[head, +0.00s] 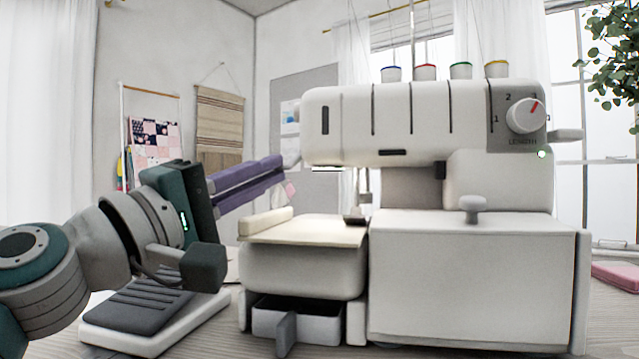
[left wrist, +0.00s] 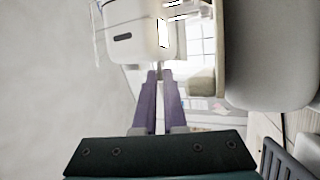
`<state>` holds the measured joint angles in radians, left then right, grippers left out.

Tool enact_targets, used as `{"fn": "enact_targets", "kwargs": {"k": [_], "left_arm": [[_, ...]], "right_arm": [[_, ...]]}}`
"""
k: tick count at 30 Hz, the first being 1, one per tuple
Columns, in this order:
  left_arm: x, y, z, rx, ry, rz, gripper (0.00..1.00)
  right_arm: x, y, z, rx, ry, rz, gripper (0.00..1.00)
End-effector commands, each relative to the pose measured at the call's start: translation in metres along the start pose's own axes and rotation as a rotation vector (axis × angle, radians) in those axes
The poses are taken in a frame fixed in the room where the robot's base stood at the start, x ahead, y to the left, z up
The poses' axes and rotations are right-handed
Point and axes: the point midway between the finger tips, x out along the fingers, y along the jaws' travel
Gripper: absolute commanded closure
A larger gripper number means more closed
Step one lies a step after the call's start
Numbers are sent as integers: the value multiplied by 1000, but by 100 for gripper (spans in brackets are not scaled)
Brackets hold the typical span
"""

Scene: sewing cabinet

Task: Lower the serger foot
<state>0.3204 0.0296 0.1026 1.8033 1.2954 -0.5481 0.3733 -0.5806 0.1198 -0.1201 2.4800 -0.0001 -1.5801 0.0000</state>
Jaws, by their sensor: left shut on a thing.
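The white serger (head: 400,115) stands on the table in the head view, and its left end also shows in the left wrist view (left wrist: 135,38). The serger foot (head: 353,219) is a small dark piece under the needle area, by the cream work plate (head: 300,231); its exact height is hard to tell. My left gripper (head: 281,167) has purple fingers and reaches the serger's left end. In the left wrist view its fingertips (left wrist: 160,75) are closed on a small grey foot lever (left wrist: 158,67), mostly hidden between them. My right gripper is not in view.
A pedal (head: 150,310) lies on the table below my left arm. An open bin (head: 297,320) sits under the work plate. Thread spools (head: 425,72) stand on top of the serger. A pink pad (head: 615,277) lies at the far right.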

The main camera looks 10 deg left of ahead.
Motion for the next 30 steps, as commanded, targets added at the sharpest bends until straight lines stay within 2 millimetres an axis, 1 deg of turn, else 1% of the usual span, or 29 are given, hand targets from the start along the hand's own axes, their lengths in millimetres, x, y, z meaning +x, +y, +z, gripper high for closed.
{"fn": "enact_targets", "kwargs": {"k": [6, 7, 14, 23, 26, 29, 30], "left_arm": [[0, -1, 0, 0, 0, -3, 100], [0, -1, 0, 0, 0, -4, 88], [0, -1, 0, 0, 0, -3, 62], [-2, -1, 0, 0, 1, -3, 61], [-13, -2, 0, 0, 1, -4, 61], [-31, -2, 0, 1, 1, -6, 61], [-40, -3, 0, 1, 1, -7, 61]], "right_arm": [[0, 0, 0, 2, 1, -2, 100], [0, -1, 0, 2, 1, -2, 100], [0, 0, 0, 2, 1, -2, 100], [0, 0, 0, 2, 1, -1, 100], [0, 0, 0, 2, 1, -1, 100], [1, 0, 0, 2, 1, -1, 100], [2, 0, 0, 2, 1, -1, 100]]}}
